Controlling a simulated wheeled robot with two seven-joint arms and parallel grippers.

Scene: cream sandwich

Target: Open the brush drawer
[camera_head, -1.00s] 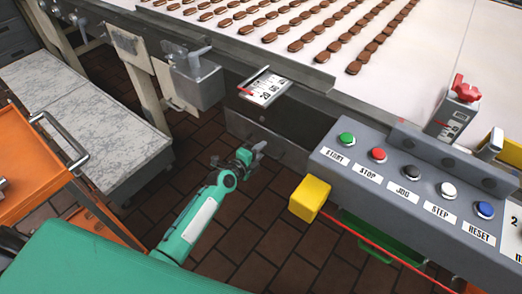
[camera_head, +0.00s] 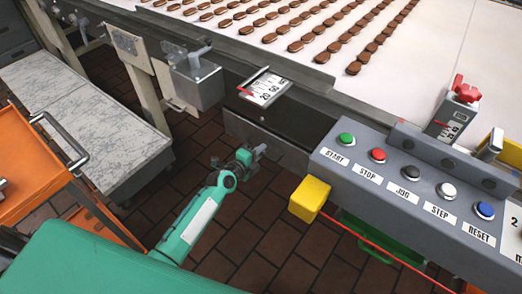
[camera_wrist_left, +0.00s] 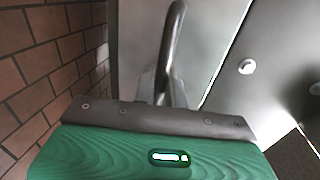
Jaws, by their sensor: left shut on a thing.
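A grey metal front panel (camera_head: 285,147), which looks like the drawer's front, sits under the conveyor edge in the head view. My left gripper (camera_head: 256,153) is low beside this panel, at the end of my green arm. In the left wrist view a dark curved bar (camera_wrist_left: 174,45), which looks like a handle, stands at the middle in front of grey metal. The drawer's inside does not show. My right gripper is not in view.
A control box (camera_head: 375,185) with several buttons and a yellow block (camera_head: 310,198) stands right of my left arm. A grey box (camera_head: 197,82) hangs at the conveyor edge. An orange cart (camera_head: 35,165) and marble-topped table (camera_head: 100,125) are left. Brick-patterned floor is clear around my arm.

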